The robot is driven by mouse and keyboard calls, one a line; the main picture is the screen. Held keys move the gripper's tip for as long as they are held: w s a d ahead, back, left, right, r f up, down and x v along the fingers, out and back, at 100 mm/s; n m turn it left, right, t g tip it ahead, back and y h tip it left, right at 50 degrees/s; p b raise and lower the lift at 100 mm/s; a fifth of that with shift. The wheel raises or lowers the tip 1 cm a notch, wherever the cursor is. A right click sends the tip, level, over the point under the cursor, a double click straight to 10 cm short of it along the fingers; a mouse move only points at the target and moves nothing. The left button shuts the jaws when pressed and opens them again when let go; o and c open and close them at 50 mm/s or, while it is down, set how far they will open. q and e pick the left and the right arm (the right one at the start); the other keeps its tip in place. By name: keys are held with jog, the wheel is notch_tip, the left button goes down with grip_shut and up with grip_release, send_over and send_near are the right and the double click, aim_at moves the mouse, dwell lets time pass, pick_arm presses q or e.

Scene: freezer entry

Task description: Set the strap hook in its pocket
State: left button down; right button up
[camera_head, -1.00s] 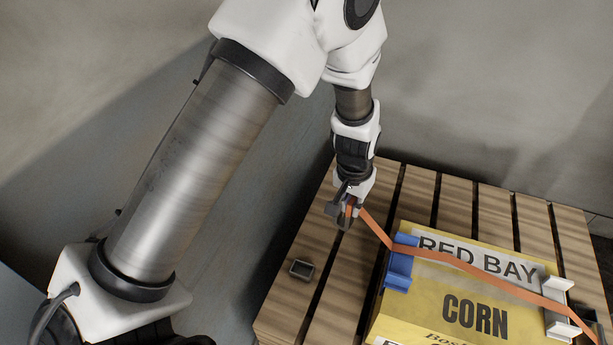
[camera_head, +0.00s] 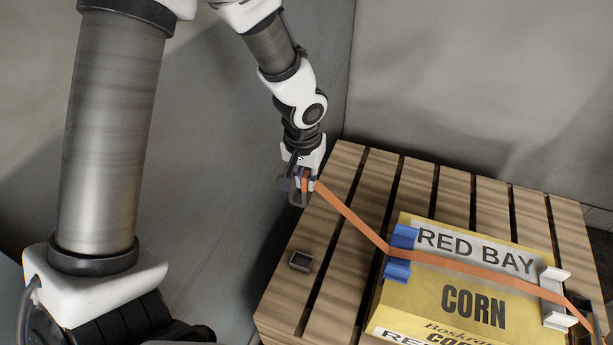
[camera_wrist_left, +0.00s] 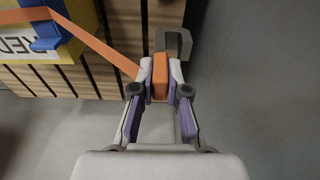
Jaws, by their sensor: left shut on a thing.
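My left gripper (camera_head: 306,178) is shut on the orange end of the strap hook (camera_head: 298,198), beyond the pallet's left edge in the head view. In the left wrist view the grey hook (camera_wrist_left: 179,42) sticks out past the fingertips (camera_wrist_left: 160,80). The orange strap (camera_head: 352,216) runs taut from the gripper to the box top and across it. The pocket (camera_head: 301,261), a small dark-rimmed square, sits on the pallet's left side, below the gripper in the picture and apart from the hook. My right gripper is not in view.
A yellow corn box (camera_head: 420,296) stands on the slatted wooden pallet (camera_head: 345,262). A blue corner guard (camera_head: 398,270) and a white one (camera_head: 553,298) sit under the strap at the box edges. Walls rise behind and to the left; the slats around the pocket are clear.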

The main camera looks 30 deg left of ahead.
pick_arm(q)
notch_tip(320, 180, down, 30)
jog(key=b, duration=2.8)
jog(key=shift+w+f, duration=0.15)
jog(key=shift+f, duration=0.05)
jog(key=shift+f+b, duration=0.25)
jog(key=shift+b, duration=0.1)
jog(key=c, duration=1.1)
grip_release()
notch_tip(320, 180, up, 12)
jog(key=s, duration=0.1)
jog(key=shift+s+d, duration=0.25)
jog(key=shift+s, duration=0.05)
jog(key=shift+f, duration=0.1)
